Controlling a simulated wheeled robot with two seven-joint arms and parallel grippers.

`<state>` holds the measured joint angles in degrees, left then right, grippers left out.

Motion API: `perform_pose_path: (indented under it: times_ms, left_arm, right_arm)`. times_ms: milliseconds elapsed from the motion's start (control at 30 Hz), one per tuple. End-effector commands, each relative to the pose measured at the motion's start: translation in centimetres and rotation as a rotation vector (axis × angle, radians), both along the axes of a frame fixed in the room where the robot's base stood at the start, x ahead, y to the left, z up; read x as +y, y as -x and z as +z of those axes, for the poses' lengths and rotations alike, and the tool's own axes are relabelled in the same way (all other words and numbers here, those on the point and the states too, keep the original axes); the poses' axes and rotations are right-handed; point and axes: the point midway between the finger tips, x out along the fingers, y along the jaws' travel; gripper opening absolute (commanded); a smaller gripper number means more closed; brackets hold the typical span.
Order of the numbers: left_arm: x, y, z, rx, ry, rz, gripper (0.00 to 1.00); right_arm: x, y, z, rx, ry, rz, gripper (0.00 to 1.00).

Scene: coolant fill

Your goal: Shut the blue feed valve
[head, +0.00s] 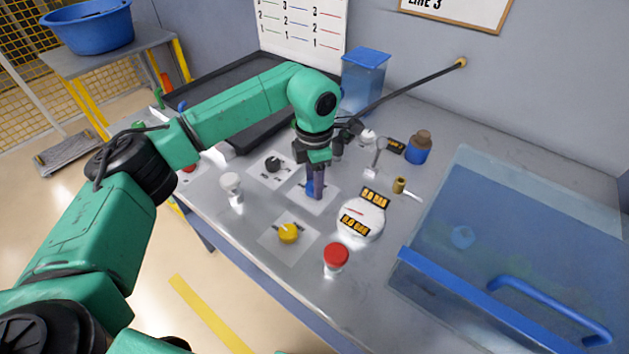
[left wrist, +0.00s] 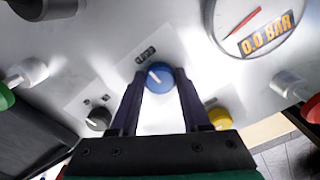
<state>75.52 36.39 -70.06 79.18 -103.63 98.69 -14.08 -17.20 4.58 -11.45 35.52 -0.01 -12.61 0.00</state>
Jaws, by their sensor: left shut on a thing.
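The blue feed valve (left wrist: 158,77) is a round blue knob with a white pointer line, on a pale plate marked with small print. In the left wrist view the knob sits between the tips of my left gripper (left wrist: 158,88), which is shut on it. In the head view my left gripper (head: 316,190) points straight down at the plate and hides most of the blue knob (head: 309,187). The pointer line is tilted toward the upper left in the left wrist view. My right gripper is not in view.
A black knob (head: 275,164) and a yellow knob (head: 288,233) flank the blue one. A white gauge (head: 360,220) reads 0.0 bar. A red button (head: 336,256) stands in front. A clear tank with a blue handle (head: 540,310) fills the right side.

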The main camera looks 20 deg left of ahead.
Motion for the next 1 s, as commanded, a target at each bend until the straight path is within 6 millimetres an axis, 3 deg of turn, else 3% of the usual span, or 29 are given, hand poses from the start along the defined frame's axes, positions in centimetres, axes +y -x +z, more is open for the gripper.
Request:
perform_pose_path:
  times_ms: [100, 133, 200, 500, 633, 1000]
  left_arm:
    - [0.0, -0.2, 0.4, -0.009, 0.005, 0.003, 0.0]
    - [0.0, -0.2, 0.4, -0.008, 0.004, 0.003, 0.58]
    - [0.0, -0.2, 0.3, -0.007, 0.003, 0.003, 0.77]
    - [0.0, -0.1, 0.2, -0.004, 0.002, 0.002, 0.77]
    - [0.0, -0.2, 1.5, -0.006, 0.002, 0.002, 0.77]
    - [0.0, -0.1, 11.9, -0.008, 0.003, 0.002, 0.77]
  right_arm:
    - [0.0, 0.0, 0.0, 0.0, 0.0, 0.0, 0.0]
    - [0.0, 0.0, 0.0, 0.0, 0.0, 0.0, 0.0]
    - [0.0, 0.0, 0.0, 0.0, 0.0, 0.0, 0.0]
    - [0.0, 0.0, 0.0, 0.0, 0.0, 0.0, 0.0]
    - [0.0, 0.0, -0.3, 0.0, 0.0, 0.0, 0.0]
    - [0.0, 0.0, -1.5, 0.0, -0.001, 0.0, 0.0]
